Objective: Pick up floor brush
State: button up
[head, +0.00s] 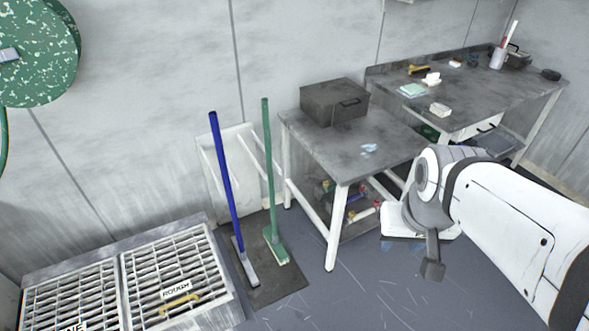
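Two long-handled floor tools stand upright against the back wall on a dark mat (277,288). The right one, a floor brush (270,180), has a green handle and a short green head with pale bristles at the bottom. The left one (223,175) has a blue handle and a narrow grey head, like a squeegee. My gripper (432,268) hangs at the end of the white arm, to the right of the brush and well apart from it. I see it edge-on, so its finger opening is hidden.
A metal table (375,155) with a dark box (335,101) stands right of the brush, its front leg close by. A workbench (470,88) with small items lies beyond. Slatted floor grates (130,235) are at lower left. The floor in front is clear.

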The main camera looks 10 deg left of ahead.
aim_at(270, 233)
jog(key=u, duration=0.15)
jog(key=i, duration=1.4)
jog(key=z, duration=0.1)
